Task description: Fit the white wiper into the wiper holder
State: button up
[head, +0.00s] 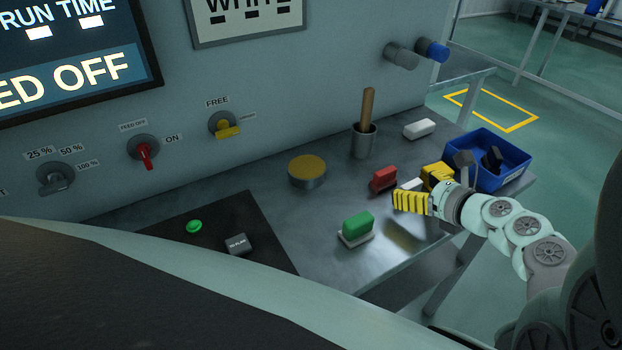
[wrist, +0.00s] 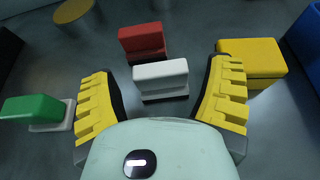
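A white block-shaped wiper (wrist: 160,76) stands on the bench in the wrist view, between my gripper's fingers and just beyond them. A gap shows on each side of it. In the head view only part of the white wiper (head: 410,184) shows past my gripper. My gripper (head: 411,196) has yellow ribbed fingers; in the wrist view the gripper (wrist: 164,72) is spread wide and empty. A second white block (head: 419,129) lies at the back of the bench. I cannot tell which thing is the wiper holder.
A red block (head: 384,178) stands close behind the white wiper. A green block (head: 357,224) is to the left, a yellow block (wrist: 252,60) right. A cup (head: 364,142), a round tin (head: 307,178) and a blue bin (head: 514,178) stand around.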

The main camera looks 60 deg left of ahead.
jog(key=shift+r, duration=0.15)
jog(key=shift+d+r+p, duration=0.1)
jog(key=shift+p, duration=0.2)
jog(key=w+b+v, duration=0.1)
jog(key=v, duration=1)
jog(key=shift+s+d, duration=0.4)
jog(key=shift+s, duration=0.1)
jog(key=shift+s+r, duration=0.1)
